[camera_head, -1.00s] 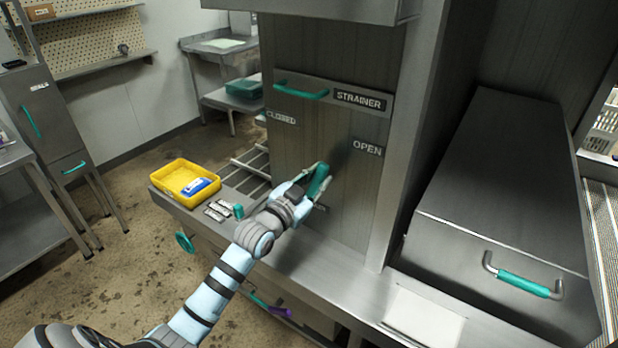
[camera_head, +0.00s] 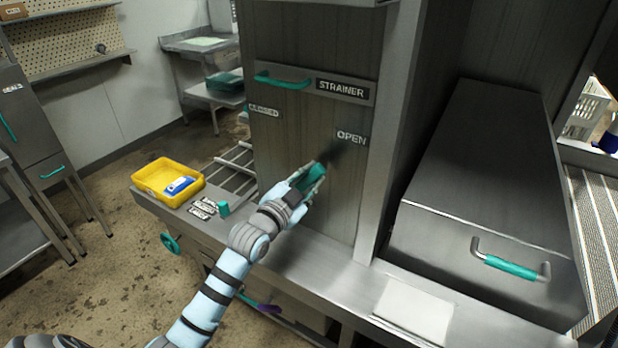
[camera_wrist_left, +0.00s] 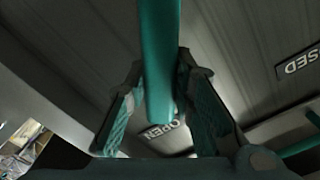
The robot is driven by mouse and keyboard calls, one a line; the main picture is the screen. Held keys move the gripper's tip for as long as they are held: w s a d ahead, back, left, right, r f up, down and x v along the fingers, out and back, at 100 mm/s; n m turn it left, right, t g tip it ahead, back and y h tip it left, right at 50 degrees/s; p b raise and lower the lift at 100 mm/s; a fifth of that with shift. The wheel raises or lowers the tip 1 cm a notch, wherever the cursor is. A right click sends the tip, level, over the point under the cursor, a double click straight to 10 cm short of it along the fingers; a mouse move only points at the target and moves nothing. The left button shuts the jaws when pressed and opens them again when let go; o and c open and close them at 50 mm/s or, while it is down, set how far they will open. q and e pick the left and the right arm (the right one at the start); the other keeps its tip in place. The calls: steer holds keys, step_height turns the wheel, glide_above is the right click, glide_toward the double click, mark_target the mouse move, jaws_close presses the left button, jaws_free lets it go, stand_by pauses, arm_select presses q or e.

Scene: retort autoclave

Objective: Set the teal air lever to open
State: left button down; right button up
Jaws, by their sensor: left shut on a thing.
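The teal air lever (camera_head: 317,173) stands out from the grey panel (camera_head: 300,130), just below and left of the OPEN label (camera_head: 351,137). The CLOSED label (camera_head: 264,110) is at the panel's upper left. My left gripper (camera_head: 310,182) is shut around the lever's grip; its fingers hide part of it. In the left wrist view the teal bar (camera_wrist_left: 158,50) runs between my two fingers (camera_wrist_left: 160,95), with the OPEN label (camera_wrist_left: 158,131) behind it. The lever's pivot is hard to make out. My right gripper is not in view.
A teal STRAINER handle (camera_head: 283,81) sits above on the panel. A yellow tray (camera_head: 150,186) and a small teal lever (camera_head: 223,209) are on the ledge at left. A grey box with a teal handle (camera_head: 510,267) stands at right.

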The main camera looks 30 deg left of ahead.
arm_select(q)
steer(key=c, duration=1.4)
jaws_free()
steer(key=shift+f, duration=0.1)
steer(key=shift+o, duration=0.2)
steer(key=shift+s, duration=0.1)
steer(key=s, duration=1.1)
steer(key=shift+s+a, duration=0.3)
steer(key=shift+s, duration=0.1)
